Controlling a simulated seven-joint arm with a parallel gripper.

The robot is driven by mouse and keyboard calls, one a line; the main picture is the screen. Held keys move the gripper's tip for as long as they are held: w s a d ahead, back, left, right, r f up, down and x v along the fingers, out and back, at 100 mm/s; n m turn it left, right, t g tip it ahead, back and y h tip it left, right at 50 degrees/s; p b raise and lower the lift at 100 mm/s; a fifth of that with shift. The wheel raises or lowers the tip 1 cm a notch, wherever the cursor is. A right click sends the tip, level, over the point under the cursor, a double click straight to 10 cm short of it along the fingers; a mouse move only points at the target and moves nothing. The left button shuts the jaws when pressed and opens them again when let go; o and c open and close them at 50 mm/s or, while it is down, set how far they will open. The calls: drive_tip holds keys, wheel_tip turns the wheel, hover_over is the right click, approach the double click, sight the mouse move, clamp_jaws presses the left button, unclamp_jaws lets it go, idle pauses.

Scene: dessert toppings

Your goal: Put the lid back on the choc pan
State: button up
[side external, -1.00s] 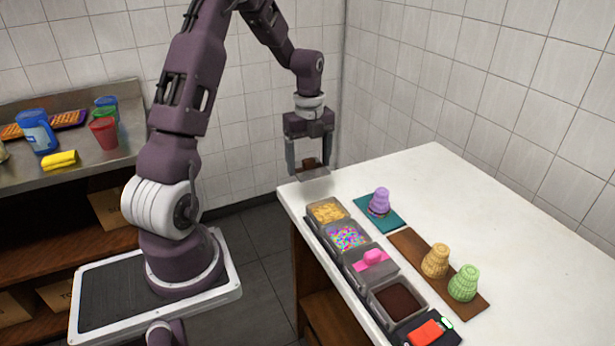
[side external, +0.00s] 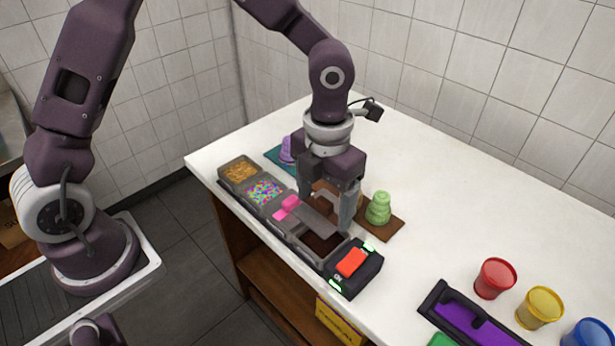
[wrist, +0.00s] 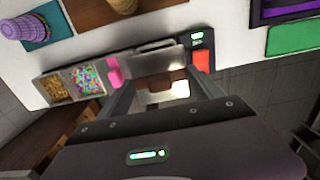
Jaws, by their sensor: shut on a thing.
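My gripper (side external: 328,205) is shut on the brown handle (side external: 325,190) of a flat grey lid (side external: 318,213). The lid is above the choc pan (side external: 325,243), whose dark brown filling shows in front of it. The fingers partly hide the lid, and I cannot tell whether it touches the rim. In the wrist view, the brown handle (wrist: 166,79) shows between the fingers, with the pale, shiny lid (wrist: 165,94) around it.
The neighbouring pan has a lid with a pink handle (side external: 287,205). Beyond it are pans of sprinkles (side external: 264,192) and yellow topping (side external: 239,171). A box with a red button (side external: 352,262) adjoins the choc pan. A green swirl (side external: 378,209) stands close behind.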

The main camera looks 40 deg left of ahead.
drive_tip(key=shift+f, duration=2.75)
drive_tip(key=shift+s+a+f, duration=0.1)
drive_tip(key=shift+s+f, duration=0.05)
drive_tip(key=shift+f, duration=0.5)
drive_tip(key=o, duration=1.4)
drive_tip(key=shift+a, duration=0.1)
drive_tip(key=shift+c, duration=0.5)
drive_tip(key=shift+o, duration=0.7)
drive_tip(key=shift+r, duration=3.65)
